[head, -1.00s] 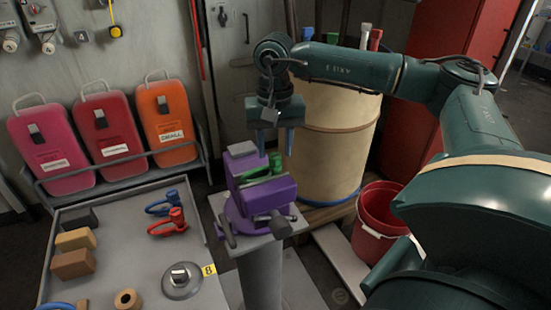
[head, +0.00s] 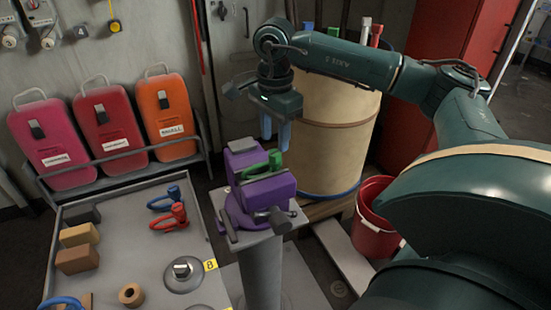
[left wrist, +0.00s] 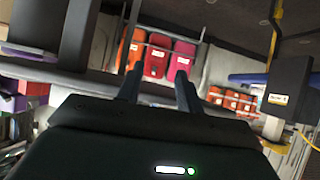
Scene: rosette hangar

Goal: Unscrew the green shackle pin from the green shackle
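The green shackle (head: 256,171) is held in the purple vise (head: 268,192) on a grey pedestal. Its green pin (head: 275,158) shows as an upright part at the shackle's right end. How far the pin is threaded in cannot be told. My right gripper (head: 276,146) points down above and slightly behind the vise. Its two fingers are apart with nothing between them, and its tips look clear of the pin. My left gripper (left wrist: 158,70) shows only in the left wrist view. Its fingers are apart and empty, pointing toward distant canisters.
Left of the vise, a grey table (head: 140,245) bears a blue shackle (head: 165,203), a red shackle (head: 172,219), blocks and a round metal piece (head: 183,274). A beige drum (head: 335,150) stands close behind the right gripper. A red bucket (head: 376,225) stands right of the vise.

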